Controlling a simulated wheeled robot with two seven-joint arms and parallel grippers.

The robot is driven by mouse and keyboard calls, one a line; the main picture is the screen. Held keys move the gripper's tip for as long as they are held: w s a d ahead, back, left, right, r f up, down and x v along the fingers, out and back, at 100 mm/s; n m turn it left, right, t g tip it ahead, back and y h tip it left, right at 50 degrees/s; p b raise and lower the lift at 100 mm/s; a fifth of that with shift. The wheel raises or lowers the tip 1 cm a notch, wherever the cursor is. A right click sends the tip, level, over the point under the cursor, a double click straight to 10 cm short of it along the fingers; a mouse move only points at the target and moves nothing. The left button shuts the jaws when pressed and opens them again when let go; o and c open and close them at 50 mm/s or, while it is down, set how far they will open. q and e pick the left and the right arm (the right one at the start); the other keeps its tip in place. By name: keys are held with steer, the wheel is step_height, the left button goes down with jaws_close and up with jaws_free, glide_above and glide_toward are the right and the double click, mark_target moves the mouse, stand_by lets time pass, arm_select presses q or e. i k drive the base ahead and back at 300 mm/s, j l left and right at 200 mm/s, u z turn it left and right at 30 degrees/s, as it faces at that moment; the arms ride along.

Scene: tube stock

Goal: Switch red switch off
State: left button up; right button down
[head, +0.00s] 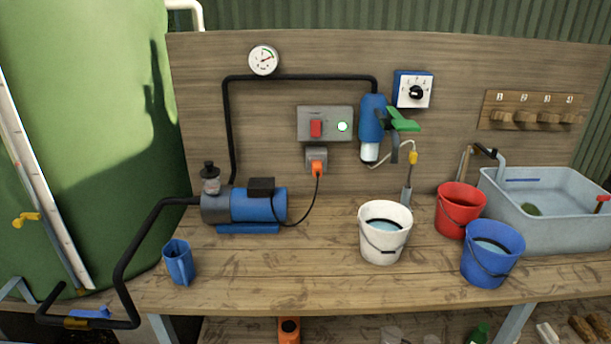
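The red switch (316,128) is a rocker on a grey control box (331,109) mounted on the wooden back panel. To its right on the same box a round lamp (342,127) glows pale green. Whether the rocker is pressed at its top or bottom is too small to tell. An orange plug (317,168) sits in a grey socket just below the box. Neither of my grippers is in the head view.
A blue pump (258,204) with black hoses, a blue jug (178,262), white bucket (384,232), red bucket (459,210) and blue bucket (491,254) stand on the wooden bench (320,275). A grey sink (560,225) is at right. The bench below the switch is mostly clear.

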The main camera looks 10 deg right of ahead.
mark_target(315, 124)
steer(key=i+l+z, duration=0.15)
steer(key=l, duration=0.35)
steer(key=i+l+z, duration=0.15)
steer(key=l, duration=0.3)
steer(key=i+l+z, duration=0.1)
steer(key=i+l, duration=0.2)
steer(key=l, duration=0.15)
steer(key=i+l+z, duration=0.15)
steer(key=l, duration=0.25)
steer(key=i, duration=0.1)
